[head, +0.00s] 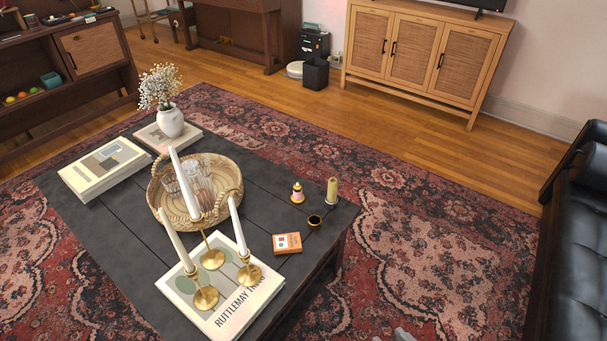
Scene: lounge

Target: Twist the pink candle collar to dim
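Grey tips at the bottom edge, right of centre, look like part of my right gripper (392,336). They are well in front of the table and apart from the candle, and whether they are open is unclear. My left gripper is out of view.
Close to the pink candle are an olive candle (332,190), a small black-and-gold cup (314,221) and an orange box (287,243). Tall white candles in brass holders (206,297) stand left on a book (240,322). A wicker tray (158,196) holds glasses. A black sofa (580,250) is right.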

